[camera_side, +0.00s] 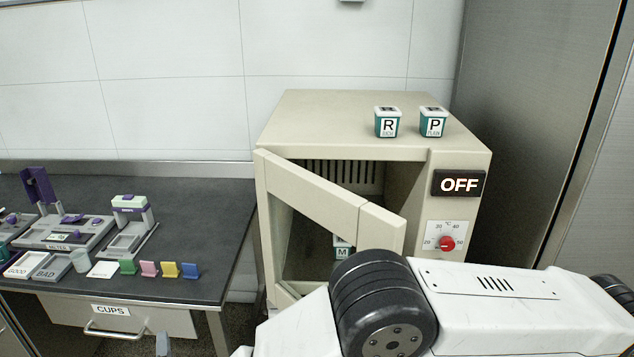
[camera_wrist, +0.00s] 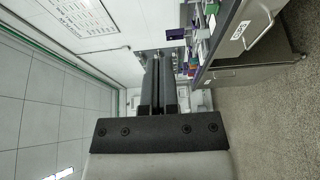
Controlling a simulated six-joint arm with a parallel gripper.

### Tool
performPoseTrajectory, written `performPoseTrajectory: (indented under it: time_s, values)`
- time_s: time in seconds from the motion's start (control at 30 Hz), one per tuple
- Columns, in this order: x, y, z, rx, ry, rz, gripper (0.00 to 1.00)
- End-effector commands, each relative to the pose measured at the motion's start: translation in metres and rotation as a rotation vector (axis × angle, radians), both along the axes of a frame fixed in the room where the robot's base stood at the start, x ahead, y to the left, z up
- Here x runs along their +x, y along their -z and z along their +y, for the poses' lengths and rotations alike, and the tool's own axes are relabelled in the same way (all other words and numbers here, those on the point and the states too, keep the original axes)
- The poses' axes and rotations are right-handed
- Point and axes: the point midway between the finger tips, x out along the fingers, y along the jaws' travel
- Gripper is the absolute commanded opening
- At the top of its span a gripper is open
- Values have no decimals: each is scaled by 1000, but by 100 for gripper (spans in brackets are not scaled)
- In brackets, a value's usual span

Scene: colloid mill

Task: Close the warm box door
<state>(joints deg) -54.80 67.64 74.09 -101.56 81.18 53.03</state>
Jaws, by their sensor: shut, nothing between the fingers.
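The warm box (camera_side: 340,120) is a beige cabinet on the right in the side view. Its door (camera_side: 320,188) is hinged on the left and stands partly open, swung out toward the camera, so the dark slotted interior shows. A small container marked M (camera_side: 342,252) stands inside. My white arm covers the lower right of the door and box front; I cannot tell whether it touches the door. My gripper (camera_wrist: 165,62) shows in the wrist view with its two dark fingers together and nothing held. The wrist view does not show the door.
Containers R (camera_side: 387,122) and P (camera_side: 432,122) stand on the box. An OFF display (camera_side: 459,184) and red dial (camera_side: 446,243) are on its front. A dark bench (camera_side: 215,215) with instruments and a CUPS drawer (camera_side: 140,318) stands left. A metal cabinet (camera_side: 530,110) stands right.

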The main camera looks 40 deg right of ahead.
Motion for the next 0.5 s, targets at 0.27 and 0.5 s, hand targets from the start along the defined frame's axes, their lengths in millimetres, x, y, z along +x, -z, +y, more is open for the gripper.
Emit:
performPoseTrajectory:
  time_s: [0.27, 0.5]
  values:
    - [14, 1, 7, 1, 41, -1, 0]
    - [19, 0, 10, 0, 58, -1, 0]
